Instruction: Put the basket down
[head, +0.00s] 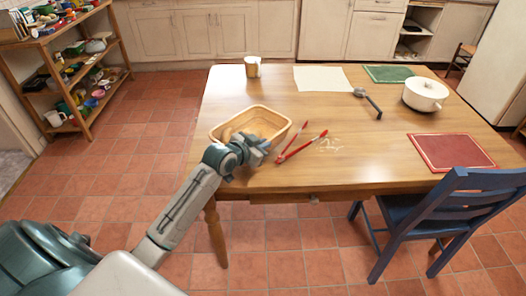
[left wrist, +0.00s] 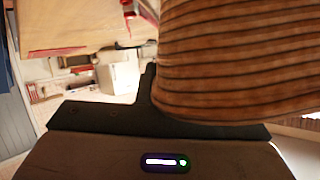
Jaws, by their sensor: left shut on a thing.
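The light tan basket (head: 284,122) is at the front left of the wooden table (head: 330,160), with something brownish inside its left part. My left gripper (head: 252,146) is at its near side, shut on it; the fingertips are mostly hidden by the wrist. In the left wrist view the basket's ribbed brown wall (left wrist: 240,60) fills the upper right, right against the dark gripper. I cannot tell whether the basket's bottom touches the tabletop. My right gripper is not in view.
Red tongs (head: 301,147) lie just right of the basket, beside small pale bits. A mug (head: 252,66), a pale sheet (head: 322,78), a dark-handled utensil (head: 369,103), a white pot (head: 425,94), a green mat (head: 388,74) and a red mat (head: 452,152) are farther off. A blue chair (head: 440,215) stands in front.

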